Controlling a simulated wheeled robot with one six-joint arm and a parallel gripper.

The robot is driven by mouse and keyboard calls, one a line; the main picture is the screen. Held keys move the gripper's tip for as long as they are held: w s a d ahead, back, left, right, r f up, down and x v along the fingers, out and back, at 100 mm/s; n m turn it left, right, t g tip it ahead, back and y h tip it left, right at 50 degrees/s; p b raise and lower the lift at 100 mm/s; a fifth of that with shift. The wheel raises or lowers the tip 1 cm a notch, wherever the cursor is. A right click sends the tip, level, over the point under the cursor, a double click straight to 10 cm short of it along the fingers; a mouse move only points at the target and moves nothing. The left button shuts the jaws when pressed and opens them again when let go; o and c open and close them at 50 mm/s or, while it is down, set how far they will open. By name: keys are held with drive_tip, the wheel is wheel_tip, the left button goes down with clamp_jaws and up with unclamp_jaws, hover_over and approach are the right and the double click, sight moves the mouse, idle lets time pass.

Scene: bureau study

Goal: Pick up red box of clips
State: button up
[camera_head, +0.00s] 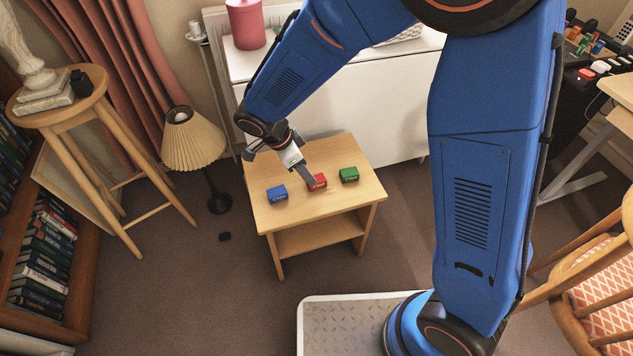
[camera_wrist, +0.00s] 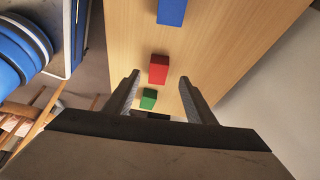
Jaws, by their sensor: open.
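The red box of clips (camera_head: 317,182) sits on a small light-wood table (camera_head: 330,212), between a blue box (camera_head: 277,194) and a green box (camera_head: 349,174). My gripper (camera_head: 305,172) is just beside and above the red box in the head view, which partly hides it. In the wrist view the gripper (camera_wrist: 160,100) is open and empty. There the red box (camera_wrist: 158,69) lies just beyond the fingertips, and the green box (camera_wrist: 148,98) shows between the fingers. The blue box (camera_wrist: 172,11) is at the top edge.
A white cabinet (camera_head: 375,100) with a red pot (camera_head: 246,22) on it stands behind the table. A pleated lamp (camera_head: 193,140) and a wooden stool (camera_head: 72,115) are to the left. A wooden chair (camera_head: 585,285) is at the right. The table's front right is clear.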

sight(321, 180)
drive_tip(key=shift+d+x, duration=0.15)
drive_tip(key=shift+x, duration=1.35)
drive_tip(key=shift+d+x, duration=0.2)
drive_tip(key=shift+x, duration=1.25)
drive_tip(key=shift+r, duration=0.15)
drive_tip(key=c, duration=1.2)
